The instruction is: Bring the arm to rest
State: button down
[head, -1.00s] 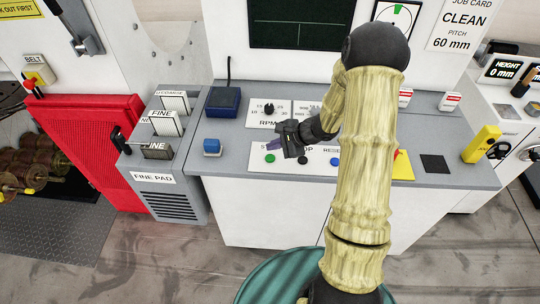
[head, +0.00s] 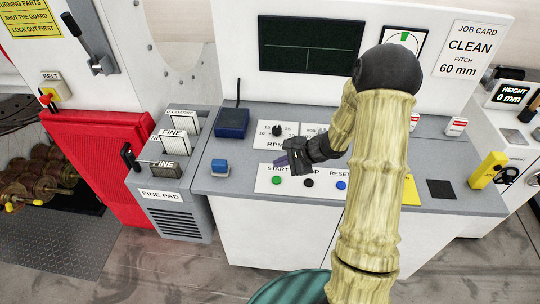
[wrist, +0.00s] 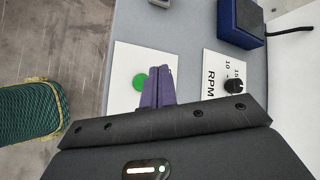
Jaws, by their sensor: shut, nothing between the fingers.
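My gripper (head: 281,160) is shut and empty, its purple fingertips together, above the grey control desk (head: 230,186) in the head view. It points left, between the RPM panel and the START, STOP and RESET panel. In the wrist view the closed fingers (wrist: 158,86) show beside the green START button (wrist: 140,82), with the black RPM knob (wrist: 235,86) to the right. I cannot tell from the frames whether the fingers touch anything. My arm is bent over the desk and hides part of its right middle.
A pad rack (head: 166,197) stands at the left, next to a red guard (head: 95,165). Floor in front is bare.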

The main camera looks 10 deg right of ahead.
jog(key=shift+s+a+r, duration=0.15)
jog(key=shift+s+a, duration=0.05)
jog(key=shift+s, duration=0.05)
jog(key=s+r+n+g+h, duration=0.1)
jog(key=s+r+n+h, duration=0.2)
jog(key=s+r+n, duration=0.2)
jog(key=s+r+n+g+h, duration=0.1)
jog(key=s+r+n+h, duration=0.3)
jog(key=s+n, duration=0.7)
jog(key=s+r, duration=0.1)
jog(key=s, duration=0.2)
jog(key=shift+s+a+r+g, duration=0.35)
jog(key=shift+s+r+g, duration=0.05)
